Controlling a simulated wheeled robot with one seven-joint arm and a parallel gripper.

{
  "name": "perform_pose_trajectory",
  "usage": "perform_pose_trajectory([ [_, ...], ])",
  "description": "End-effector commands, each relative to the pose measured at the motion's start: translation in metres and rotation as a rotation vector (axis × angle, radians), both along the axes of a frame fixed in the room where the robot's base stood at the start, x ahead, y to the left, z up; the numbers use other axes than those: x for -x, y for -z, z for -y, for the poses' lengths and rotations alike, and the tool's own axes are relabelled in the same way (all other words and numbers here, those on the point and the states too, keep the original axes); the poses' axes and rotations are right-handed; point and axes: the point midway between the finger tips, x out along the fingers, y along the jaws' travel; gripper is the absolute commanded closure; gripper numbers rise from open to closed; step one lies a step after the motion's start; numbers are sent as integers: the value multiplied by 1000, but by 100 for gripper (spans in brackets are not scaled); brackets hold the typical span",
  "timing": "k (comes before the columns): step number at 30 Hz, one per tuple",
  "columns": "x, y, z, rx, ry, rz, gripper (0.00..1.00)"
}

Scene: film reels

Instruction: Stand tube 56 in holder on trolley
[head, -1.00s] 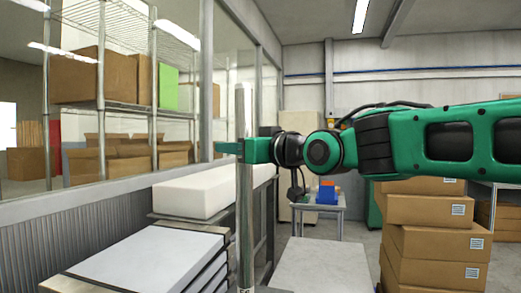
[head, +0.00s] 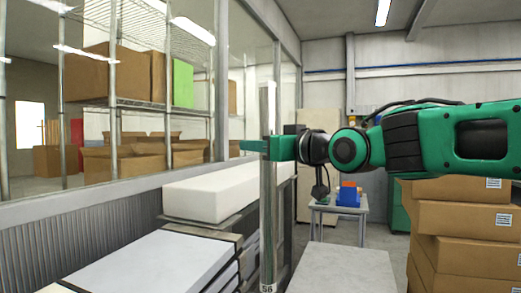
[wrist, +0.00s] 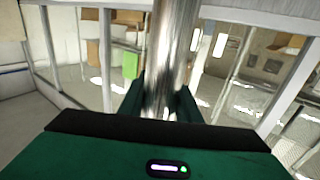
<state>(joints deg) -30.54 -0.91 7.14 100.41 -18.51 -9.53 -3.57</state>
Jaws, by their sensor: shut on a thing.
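Tube 56 (head: 268,215) is a long, shiny metal tube. It stands upright in the head view, with a white label reading 56 at the bottom edge of the picture. Its lower end is out of view. My gripper (head: 266,147) is green and shut around the tube's upper part. In the wrist view the tube (wrist: 163,50) rises between the green fingers of my gripper (wrist: 165,105). I cannot make out a holder for certain. A grey flat top (head: 345,272) shows just right of the tube; I cannot tell if it is the trolley.
Stacked cardboard boxes (head: 465,235) stand at the right. White slabs (head: 150,262) and a white block (head: 225,190) lie left of the tube, beside a glazed wall. A small table (head: 340,208) with a blue bin (head: 348,197) stands farther back, with bare floor around it.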

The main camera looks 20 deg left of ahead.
Motion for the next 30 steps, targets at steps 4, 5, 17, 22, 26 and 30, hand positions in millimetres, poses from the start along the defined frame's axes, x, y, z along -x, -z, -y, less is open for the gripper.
perform_pose_trajectory([
  [4, 0, 0, 1, -2, 1, 3, 100],
  [5, 0, 1, 1, -1, 1, 2, 100],
  [17, 0, 34, 0, -1, 0, 1, 100],
  [22, 0, 47, 0, 0, 0, 1, 100],
  [26, 0, 53, 0, -1, 0, 2, 100],
  [30, 0, 56, 1, -1, 0, 2, 100],
])
